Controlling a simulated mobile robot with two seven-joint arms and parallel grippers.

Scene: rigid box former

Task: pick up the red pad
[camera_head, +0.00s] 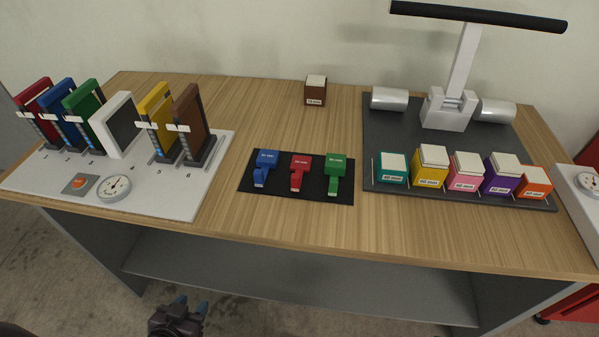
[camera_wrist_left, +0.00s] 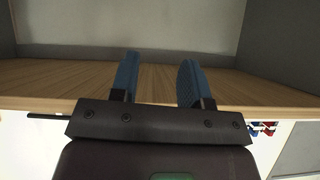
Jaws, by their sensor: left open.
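A red pad-like piece with a handle (camera_head: 300,172) lies on a small black mat (camera_head: 322,196) at the middle of the table, between a blue piece (camera_head: 265,167) and a green piece (camera_head: 335,175). Each has a small white label. My left gripper (camera_head: 191,304) is in front of the table, low and left of the mat, away from the red piece. Its two blue fingers are apart with nothing between them, as the left wrist view (camera_wrist_left: 158,80) also shows. My right gripper is not in view.
A white board (camera_head: 190,205) at left holds several coloured upright plates, a dial (camera_head: 114,188) and a button. A dark tray (camera_head: 385,110) at right holds several labelled blocks and a grey stand with a black bar (camera_head: 480,16). A brown block (camera_head: 315,92) stands behind the mat.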

